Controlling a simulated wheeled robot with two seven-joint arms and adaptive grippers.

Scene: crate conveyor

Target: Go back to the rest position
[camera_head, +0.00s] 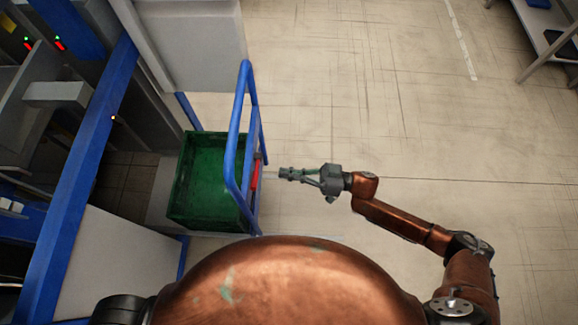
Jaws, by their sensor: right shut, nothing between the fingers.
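My right gripper (283,174) is shut and empty. It points left, over the floor, just right of the blue cart handle (239,125). A green crate (178,195) stands on the cart, left of the handle, and it looks empty. A red part (255,178) shows on the cart's right side, a short way left of my fingertips. My right arm is stretched out in front and bent at the elbow. My left gripper is not in view.
A conveyor frame with a blue rail (85,170) runs along the left. A grey cabinet (192,45) stands behind the cart. A table (550,30) is at the far upper right. The floor (400,110) between is clear.

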